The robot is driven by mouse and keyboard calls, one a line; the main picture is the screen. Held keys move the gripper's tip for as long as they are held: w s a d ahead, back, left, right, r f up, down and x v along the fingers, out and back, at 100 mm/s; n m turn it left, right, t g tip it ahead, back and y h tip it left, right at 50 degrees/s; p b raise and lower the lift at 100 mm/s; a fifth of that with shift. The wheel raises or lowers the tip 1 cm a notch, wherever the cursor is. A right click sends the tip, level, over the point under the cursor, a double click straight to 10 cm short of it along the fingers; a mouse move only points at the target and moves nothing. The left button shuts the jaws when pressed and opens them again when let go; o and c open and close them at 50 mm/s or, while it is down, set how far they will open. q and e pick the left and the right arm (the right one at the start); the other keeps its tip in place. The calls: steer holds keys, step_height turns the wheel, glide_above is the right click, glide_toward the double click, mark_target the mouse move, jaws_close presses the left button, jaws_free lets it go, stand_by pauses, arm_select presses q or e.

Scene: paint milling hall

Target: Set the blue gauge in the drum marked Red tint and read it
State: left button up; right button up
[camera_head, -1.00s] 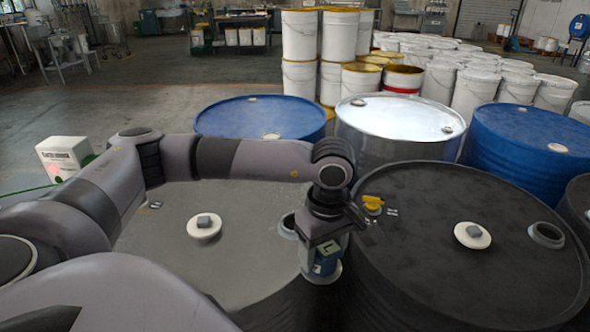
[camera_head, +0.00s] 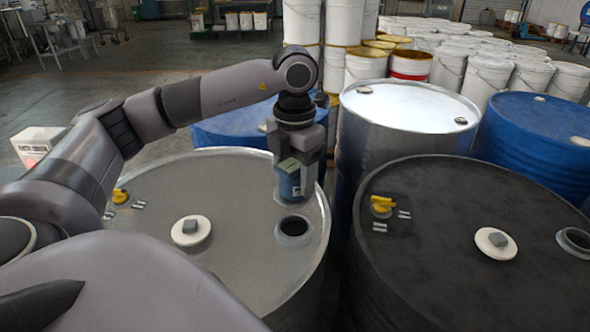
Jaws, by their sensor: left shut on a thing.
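My left gripper (camera_head: 294,160) is shut on the blue gauge (camera_head: 290,184), a short blue body with a pale green patch at its top. It holds the gauge upright, and in the picture it shows just above and behind the open round hole (camera_head: 294,230) of the grey-topped drum (camera_head: 245,250). The gauge's lower end appears clear of the hole; its exact height over the lid is hard to tell. A black-topped drum (camera_head: 440,270) stands to the right with its own open hole (camera_head: 576,241). I can read no Red tint marking on any drum. My right gripper is not in view.
A silver drum (camera_head: 410,105) and blue drums (camera_head: 530,130) stand close behind. A white box (camera_head: 38,142) is at left; open floor lies beyond.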

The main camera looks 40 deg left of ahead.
mark_target(295, 201)
arm_select(q)
steer(key=shift+a+f+b, duration=0.1)
steer(key=shift+f+b, duration=1.65)
steer(key=shift+f, duration=0.35)
steer(key=shift+f+b, duration=0.3)
steer(key=shift+f, duration=0.2)
steer(key=shift+f, duration=0.2)
steer(key=shift+f+b, duration=0.45)
steer(key=shift+f, duration=0.05)
steer(key=shift+f+b, duration=0.8)
steer(key=shift+f, duration=0.25)
steer(key=o, duration=1.3)
steer(key=shift+o, duration=0.2)
